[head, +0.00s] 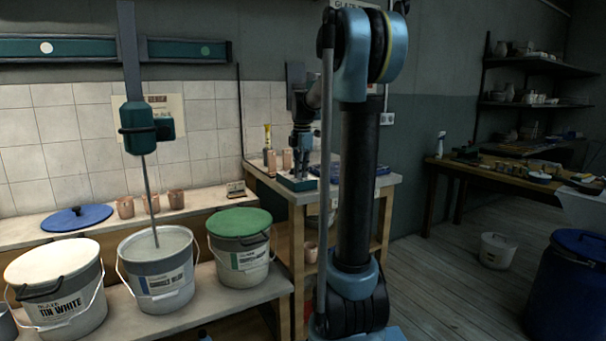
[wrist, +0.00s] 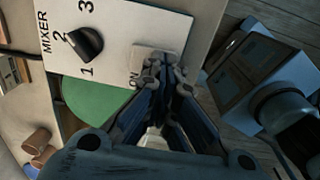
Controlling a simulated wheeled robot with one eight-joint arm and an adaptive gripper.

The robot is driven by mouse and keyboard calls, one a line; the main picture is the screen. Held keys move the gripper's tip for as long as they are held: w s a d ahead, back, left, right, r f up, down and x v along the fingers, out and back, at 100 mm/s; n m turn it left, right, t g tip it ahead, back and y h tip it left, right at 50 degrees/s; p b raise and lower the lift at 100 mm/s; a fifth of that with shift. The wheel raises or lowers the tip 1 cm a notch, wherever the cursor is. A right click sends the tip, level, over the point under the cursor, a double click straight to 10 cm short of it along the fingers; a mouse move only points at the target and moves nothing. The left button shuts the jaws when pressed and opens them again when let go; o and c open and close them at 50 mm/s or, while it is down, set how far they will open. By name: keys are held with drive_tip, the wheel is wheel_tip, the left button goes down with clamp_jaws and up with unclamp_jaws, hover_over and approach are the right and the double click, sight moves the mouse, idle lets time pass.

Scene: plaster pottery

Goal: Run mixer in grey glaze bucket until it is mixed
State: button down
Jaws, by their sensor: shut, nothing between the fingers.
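The grey bucket (head: 157,285) stands open in the middle of the bucket row, with pale grey glaze inside and a label I cannot read fully. The mixer (head: 139,127) hangs above it on a vertical bar, and its thin shaft (head: 150,200) reaches down into the glaze. In the wrist view a white panel (wrist: 120,25) marked MIXER carries a black knob (wrist: 85,43) among 1, 2 and 3. A pale switch (wrist: 154,62) marked ON is beside it. My gripper (wrist: 166,82) is shut and empty, fingertips close at the switch; I cannot tell whether they touch.
A white-glaze bucket (head: 55,297) stands left and a green-lidded bucket (head: 241,258) right of the grey one. A blue lid (head: 77,218) and small cups (head: 126,207) lie on the ledge behind.

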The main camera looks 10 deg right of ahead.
drive_tip(key=shift+w, duration=0.1)
drive_tip(key=shift+w+a+r, duration=0.25)
drive_tip(key=shift+w+a, duration=0.05)
drive_tip(key=shift+w, duration=0.3)
drive_tip(key=shift+r, duration=0.1)
wheel_tip(320, 180, up, 14)
drive_tip(key=s, duration=0.1)
drive_tip(key=shift+s+d+f, duration=0.25)
drive_tip(key=shift+s+d, duration=0.1)
idle(0.3)
